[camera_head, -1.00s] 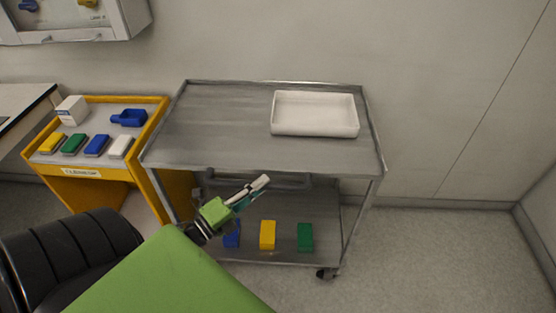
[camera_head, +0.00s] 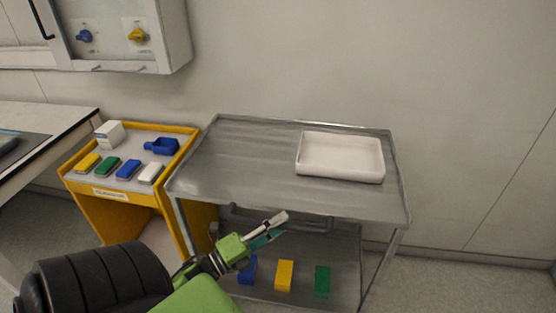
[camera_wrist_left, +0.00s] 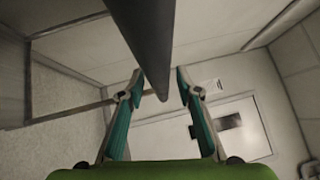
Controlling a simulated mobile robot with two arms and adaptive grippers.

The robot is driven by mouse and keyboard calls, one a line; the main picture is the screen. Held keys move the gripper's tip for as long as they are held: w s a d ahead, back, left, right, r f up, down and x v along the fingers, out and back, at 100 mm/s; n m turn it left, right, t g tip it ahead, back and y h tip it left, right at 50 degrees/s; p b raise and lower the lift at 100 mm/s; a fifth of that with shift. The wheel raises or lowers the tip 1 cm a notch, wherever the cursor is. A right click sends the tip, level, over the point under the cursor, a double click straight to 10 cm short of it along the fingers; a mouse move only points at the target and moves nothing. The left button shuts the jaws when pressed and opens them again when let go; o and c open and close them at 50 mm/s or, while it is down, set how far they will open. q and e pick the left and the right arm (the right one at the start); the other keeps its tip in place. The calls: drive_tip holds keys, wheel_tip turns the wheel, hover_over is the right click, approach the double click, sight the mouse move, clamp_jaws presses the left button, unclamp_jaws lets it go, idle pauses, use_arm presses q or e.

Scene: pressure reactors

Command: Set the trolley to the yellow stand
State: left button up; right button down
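My left gripper (camera_head: 284,224) is at this handle, pointing right and away. In the left wrist view its two teal-lined fingers (camera_wrist_left: 160,88) are apart. A dark bar (camera_wrist_left: 150,40), which looks like the handle, shows in line with the gap. I cannot make out contact. My right gripper is out of view.
A white tray (camera_head: 340,160) sits on the trolley top, with several coloured blocks on the shelf below. The yellow stand carries a white box (camera_head: 109,134), a blue scoop (camera_head: 162,147) and small coloured blocks. A bench (camera_head: 50,120) is at left; a wall cabinet (camera_head: 135,30) hangs above.

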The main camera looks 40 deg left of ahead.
use_arm(q)
drive_tip(key=v, duration=1.2)
